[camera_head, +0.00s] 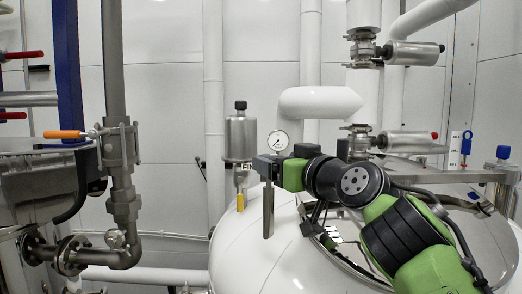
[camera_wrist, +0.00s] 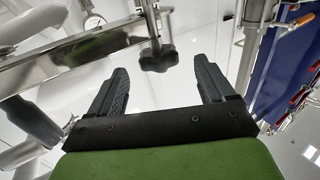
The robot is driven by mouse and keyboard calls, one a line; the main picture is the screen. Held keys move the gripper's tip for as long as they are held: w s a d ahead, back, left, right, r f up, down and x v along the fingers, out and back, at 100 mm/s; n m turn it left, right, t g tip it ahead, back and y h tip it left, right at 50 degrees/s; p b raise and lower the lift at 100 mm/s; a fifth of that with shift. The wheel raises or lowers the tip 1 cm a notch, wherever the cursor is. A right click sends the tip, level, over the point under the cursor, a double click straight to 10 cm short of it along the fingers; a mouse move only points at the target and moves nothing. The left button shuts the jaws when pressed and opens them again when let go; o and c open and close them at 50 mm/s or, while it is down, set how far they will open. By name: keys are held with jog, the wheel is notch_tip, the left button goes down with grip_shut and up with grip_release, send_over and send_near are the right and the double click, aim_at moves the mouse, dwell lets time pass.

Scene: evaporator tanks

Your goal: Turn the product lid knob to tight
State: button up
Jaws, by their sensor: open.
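A dark lobed knob (camera_wrist: 158,57) on a threaded rod shows in the wrist view, at the edge of a shiny metal bar (camera_wrist: 85,52). My gripper (camera_wrist: 161,64) is open, with one finger on each side of the knob in the picture. The knob lies between the fingertips' lines of reach and looks apart from both fingers; its depth is hard to tell. In the head view my green and black arm reaches over the white domed tank (camera_head: 235,262) and hides part of its top. I cannot pick out the knob there. No tight marking is readable.
A pressure gauge (camera_head: 278,140) and a grey canister (camera_head: 240,137) stand close by my gripper end. White pipes (camera_head: 320,102) rise behind. A metal bar (camera_head: 440,177) spans the right side of the tank top. Steel piping with an orange handle (camera_head: 64,134) stands at left.

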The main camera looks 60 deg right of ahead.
aim_at(265, 154)
jog(key=x, duration=0.2)
jog(key=p+x, duration=0.1)
jog(key=x, duration=0.2)
jog(key=shift+w+d+r+p, duration=0.2)
jog(key=shift+r+p, duration=0.1)
jog(key=shift+p, duration=0.05)
jog(key=shift+w+d+f, duration=0.15)
jog(key=shift+w+d, duration=0.2)
jog(key=shift+w, duration=0.05)
jog(key=shift+w+f, duration=0.1)
jog(key=shift+w, duration=0.05)
jog(key=c, duration=0.9)
jog(key=shift+c, duration=0.2)
